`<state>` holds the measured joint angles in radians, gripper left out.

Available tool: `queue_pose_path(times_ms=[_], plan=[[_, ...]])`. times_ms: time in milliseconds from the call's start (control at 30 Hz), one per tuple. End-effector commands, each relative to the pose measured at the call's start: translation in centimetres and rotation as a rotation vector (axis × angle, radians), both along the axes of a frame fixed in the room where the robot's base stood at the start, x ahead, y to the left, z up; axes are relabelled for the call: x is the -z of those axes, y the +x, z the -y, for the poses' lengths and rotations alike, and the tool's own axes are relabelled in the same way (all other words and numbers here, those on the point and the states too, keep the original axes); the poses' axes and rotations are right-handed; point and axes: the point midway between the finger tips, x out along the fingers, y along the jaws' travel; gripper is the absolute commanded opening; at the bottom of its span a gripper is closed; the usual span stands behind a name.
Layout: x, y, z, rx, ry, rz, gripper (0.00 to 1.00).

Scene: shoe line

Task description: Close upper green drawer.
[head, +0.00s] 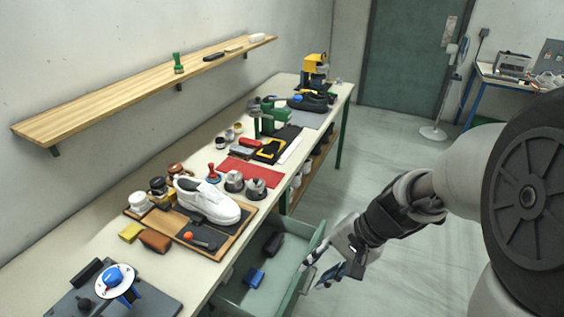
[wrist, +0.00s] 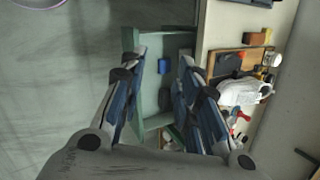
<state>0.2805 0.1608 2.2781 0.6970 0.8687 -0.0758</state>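The upper green drawer (head: 236,291) is pulled out from under the workbench. It holds a blue block (head: 254,277) and a dark item (head: 273,243). My gripper (head: 312,275) is at the drawer's outer front side in the head view, and its fingers are spread with nothing between them. In the wrist view, the open fingers (wrist: 161,65) overlap the drawer (wrist: 129,40), with the blue block (wrist: 163,66) showing between them. I cannot tell whether a finger touches the drawer front.
The workbench (head: 75,243) carries a white shoe (head: 207,201) on a wooden board, tins, a red mat (head: 249,172) and tools. A wall shelf (head: 120,96) runs above it. Open floor (head: 385,160) lies right of the bench. A fan (head: 433,133) stands by the door.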

Motion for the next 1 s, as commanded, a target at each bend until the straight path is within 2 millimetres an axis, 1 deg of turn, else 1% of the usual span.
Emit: queue_pose_path(times_ms=[33, 167, 200, 267, 300, 367, 400, 467, 500, 567, 600, 700, 800, 833, 1000], plan=[[1.8, 1.0, 0.5, 0.067, 0.047, -0.046, 0.24], [6.4, 3.5, 1.8, 0.25, 0.159, -0.137, 0.15], [7.9, 4.2, 2.2, 0.309, 0.191, -0.165, 0.13], [10.4, 4.9, 3.0, 0.399, 0.236, -0.207, 0.09], [12.1, 5.4, 3.5, 0.461, 0.265, -0.234, 0.06], [14.9, 5.8, 4.3, 0.554, 0.306, -0.276, 0.02], [16.8, 5.9, 4.9, 0.617, 0.33, -0.303, 0.0], [19.7, 5.9, 5.7, 0.712, 0.364, -0.345, 0.0], [21.7, 5.7, 6.2, 0.775, 0.386, -0.372, 0.0], [24.5, 5.3, 6.8, 0.865, 0.414, -0.411, 0.0], [26.3, 4.9, 7.2, 0.921, 0.429, -0.436, 0.0], [30.0, 3.8, 7.7, 1.035, 0.456, -0.485, 0.0], [32.4, 2.9, 8.0, 1.11, 0.471, -0.517, 0.0], [32.9, 2.7, 8.1, 1.125, 0.474, -0.523, 0.0], [34.3, 2.5, 7.8, 1.157, 0.479, -0.537, 0.0]])
